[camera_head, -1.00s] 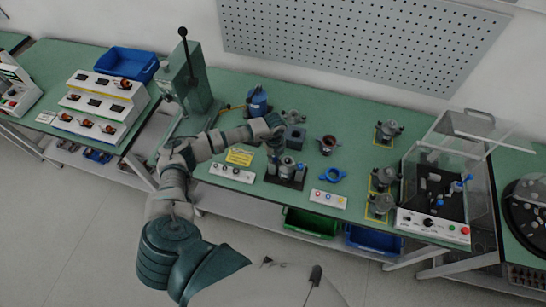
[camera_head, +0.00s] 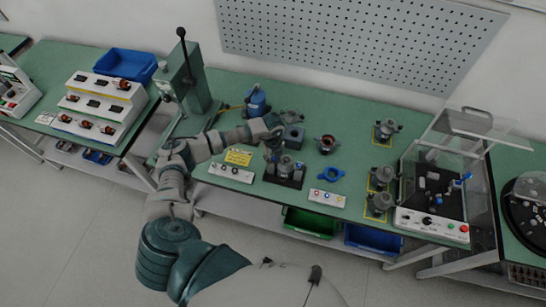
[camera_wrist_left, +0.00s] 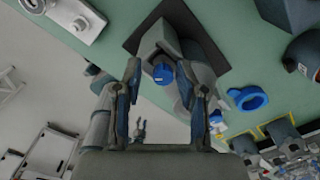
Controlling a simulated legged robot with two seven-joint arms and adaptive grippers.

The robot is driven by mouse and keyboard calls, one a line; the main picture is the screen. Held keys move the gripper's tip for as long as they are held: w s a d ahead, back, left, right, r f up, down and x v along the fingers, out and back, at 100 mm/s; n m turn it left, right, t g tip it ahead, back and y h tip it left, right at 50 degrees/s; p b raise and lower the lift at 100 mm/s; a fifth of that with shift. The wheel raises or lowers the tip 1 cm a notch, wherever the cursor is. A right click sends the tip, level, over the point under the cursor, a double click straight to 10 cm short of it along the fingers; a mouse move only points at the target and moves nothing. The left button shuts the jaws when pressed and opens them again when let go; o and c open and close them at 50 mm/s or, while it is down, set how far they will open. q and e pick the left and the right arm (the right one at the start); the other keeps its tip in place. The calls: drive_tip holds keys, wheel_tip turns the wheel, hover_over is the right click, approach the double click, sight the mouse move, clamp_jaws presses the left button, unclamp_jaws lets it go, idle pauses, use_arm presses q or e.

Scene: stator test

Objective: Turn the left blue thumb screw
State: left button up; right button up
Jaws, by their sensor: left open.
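The fixture with a grey motor part (camera_head: 286,165) stands on a dark base plate (camera_head: 284,182) near the front of the middle table. In the left wrist view a blue thumb screw (camera_wrist_left: 163,74) shows on the grey fixture, between my finger lines. My left gripper (camera_head: 272,154) hangs over the left side of the fixture; in the wrist view its two fingers (camera_wrist_left: 159,76) are apart, one on each side of the blue screw. Whether they touch it I cannot tell. In the head view my gripper hides the screw. My right gripper is not in view.
A blue ring (camera_head: 331,174) and a small white button box (camera_head: 327,198) lie right of the fixture. Another button box (camera_head: 231,172) is to its left. A green press (camera_head: 190,80) stands behind my left arm. A clear-lidded test box (camera_head: 434,190) is farther right.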

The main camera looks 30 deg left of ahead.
use_arm(q)
drive_tip(key=shift+w, duration=0.1)
drive_tip(key=shift+n, duration=0.3)
drive_tip(key=n+p, duration=0.1)
drive_tip(key=n, duration=0.1)
drive_tip(key=n+p, duration=0.1)
drive_tip(key=shift+d+r+n, duration=0.1)
drive_tip(key=shift+r+n, duration=0.1)
drive_tip(key=shift+n, duration=0.2)
drive_tip(key=n+p, duration=0.1)
drive_tip(key=n, duration=0.3)
drive_tip(key=shift+n+p, duration=0.3)
wheel_tip(320, 180, up, 17)
drive_tip(key=b, duration=0.3)
drive_tip(key=s+d+m+h, duration=0.2)
drive_tip(key=d+h, duration=0.3)
drive_tip(key=d, duration=0.6)
drive_tip(key=s+d+r+m+h, duration=0.1)
drive_tip(key=d+m+h, duration=0.3)
drive_tip(key=d, duration=0.8)
drive_tip(key=shift+s+t+h, duration=0.3)
drive_tip(key=shift+s+h, duration=0.2)
drive_tip(key=shift+h, duration=0.6)
drive_tip(key=shift+r, duration=0.1)
